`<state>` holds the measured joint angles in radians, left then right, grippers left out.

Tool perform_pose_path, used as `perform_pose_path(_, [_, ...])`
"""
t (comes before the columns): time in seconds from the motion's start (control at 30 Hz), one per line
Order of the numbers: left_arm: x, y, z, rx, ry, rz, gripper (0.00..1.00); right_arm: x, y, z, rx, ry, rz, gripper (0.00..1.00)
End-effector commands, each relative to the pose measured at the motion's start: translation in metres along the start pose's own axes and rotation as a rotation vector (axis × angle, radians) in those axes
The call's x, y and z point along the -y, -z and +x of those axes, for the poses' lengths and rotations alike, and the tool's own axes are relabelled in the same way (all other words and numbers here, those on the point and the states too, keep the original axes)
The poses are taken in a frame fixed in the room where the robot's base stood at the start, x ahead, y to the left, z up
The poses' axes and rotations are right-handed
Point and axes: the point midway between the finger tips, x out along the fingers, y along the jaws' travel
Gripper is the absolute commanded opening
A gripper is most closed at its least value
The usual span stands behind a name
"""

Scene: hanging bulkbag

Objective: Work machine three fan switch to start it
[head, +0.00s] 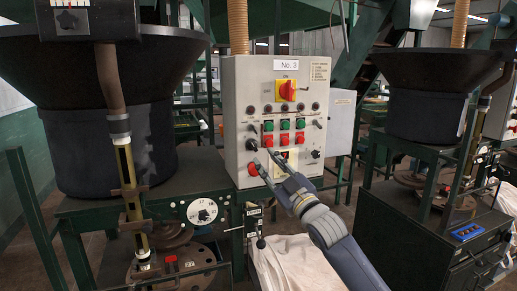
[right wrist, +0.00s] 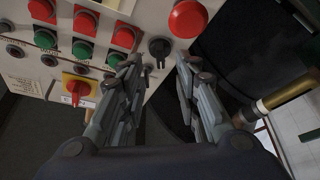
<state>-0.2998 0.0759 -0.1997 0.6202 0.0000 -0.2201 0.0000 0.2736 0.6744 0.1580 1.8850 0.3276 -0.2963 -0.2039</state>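The grey control box marked "No. 3" (head: 232,95) stands at the centre of the head view. A black rotary knob (head: 251,145) is low on its left side, above a round red button (head: 253,169). The right wrist view shows this knob (right wrist: 160,47) upside down, ahead of and between my fingertips. I cannot read which control is labelled fan. My right gripper (head: 265,160) is open in front of the panel's lower left; its fingers (right wrist: 157,62) show apart and empty in the wrist view. Contact with the knob cannot be told. My left gripper is out of view.
Green and red buttons (head: 285,138) fill the panel's middle, below a red-and-yellow rotary switch (head: 287,91). Another black knob (head: 315,154) is at lower right. A large dark hopper (head: 110,140) stands left, another (head: 425,110) right. A white bag (head: 285,265) hangs below the box.

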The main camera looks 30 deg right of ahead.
Motion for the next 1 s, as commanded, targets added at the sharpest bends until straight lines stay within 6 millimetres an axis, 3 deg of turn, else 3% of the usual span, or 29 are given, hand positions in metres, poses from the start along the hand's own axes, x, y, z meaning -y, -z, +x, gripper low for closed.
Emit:
perform_pose_path(0.1, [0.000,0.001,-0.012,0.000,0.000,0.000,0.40,-0.003,0.003,0.023,0.000,-0.002,0.002,0.30])
perform_pose_path(0.3, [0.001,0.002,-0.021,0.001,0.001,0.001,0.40,-0.002,0.001,0.047,0.001,-0.001,0.002,0.30])
perform_pose_path(0.77, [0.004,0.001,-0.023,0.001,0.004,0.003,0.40,0.001,-0.001,0.057,0.001,0.000,0.000,0.30])
perform_pose_path(0.9, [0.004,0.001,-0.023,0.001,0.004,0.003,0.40,0.000,-0.001,0.056,0.001,0.000,0.000,0.03])
perform_pose_path(1.0, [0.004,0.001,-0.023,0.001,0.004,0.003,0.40,0.000,-0.001,0.056,0.001,0.001,0.000,0.00])
